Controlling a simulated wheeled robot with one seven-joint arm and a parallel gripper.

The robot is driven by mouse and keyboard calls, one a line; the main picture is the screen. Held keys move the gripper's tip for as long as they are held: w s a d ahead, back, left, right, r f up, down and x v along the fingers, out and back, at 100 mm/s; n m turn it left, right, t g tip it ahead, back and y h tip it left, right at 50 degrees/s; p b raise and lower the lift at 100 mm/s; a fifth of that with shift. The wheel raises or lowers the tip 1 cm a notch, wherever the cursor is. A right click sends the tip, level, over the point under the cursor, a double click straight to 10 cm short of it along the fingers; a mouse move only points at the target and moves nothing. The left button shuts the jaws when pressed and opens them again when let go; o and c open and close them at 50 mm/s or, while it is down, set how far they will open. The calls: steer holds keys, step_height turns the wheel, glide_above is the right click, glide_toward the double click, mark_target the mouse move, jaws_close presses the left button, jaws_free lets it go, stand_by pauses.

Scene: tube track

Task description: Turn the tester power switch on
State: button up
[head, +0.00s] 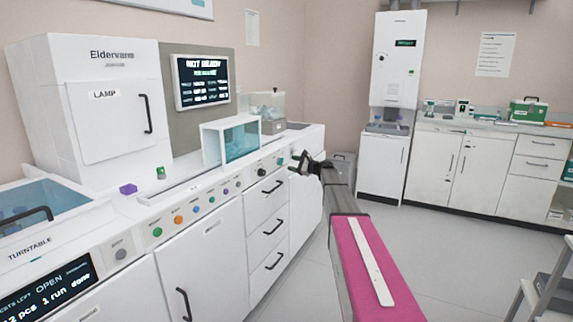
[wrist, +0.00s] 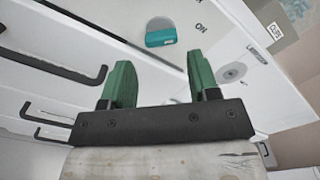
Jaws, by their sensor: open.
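The power switch (wrist: 161,37) shows in the wrist view as a teal handle with a grey round part behind it, on a white panel. An "ON" label is beside it to the right; other lettering above is cut off. I cannot tell which setting the handle is at. My gripper (wrist: 159,78) has two green fingers, spread apart and empty. The switch lies beyond the fingertips, roughly between them in the picture, with no visible contact.
A round grey fitting (wrist: 232,72) is on the panel right of the fingers. Black drawer handles (wrist: 68,68) stick out at left.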

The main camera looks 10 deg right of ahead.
steer(key=v, duration=0.4)
steer(key=shift+s+d, duration=0.1)
steer(key=shift+d, duration=0.1)
steer(key=s+a+f+n+g+h, duration=0.2)
steer(key=s+a+f+n, duration=0.15)
steer(key=s+f, duration=0.4)
steer(key=s+a+f+n+g+h, duration=0.25)
steer(key=s+a+f, duration=0.2)
steer(key=s, duration=0.55)
steer(key=s+a+f+n+g+h, duration=0.2)
steer(key=s+a+f+g, duration=0.1)
steer(key=s+f, duration=0.5)
steer(key=s+d+f+n+g+h, duration=0.1)
steer(key=s+f+n+h, duration=0.2)
steer(key=s, duration=0.9)
steer(key=s+d+f+n+g+h, duration=0.2)
steer(key=s+n+h, duration=0.3)
steer(key=s, duration=0.8)
steer(key=shift+s+f, duration=0.3)
steer(key=shift+f, duration=0.3)
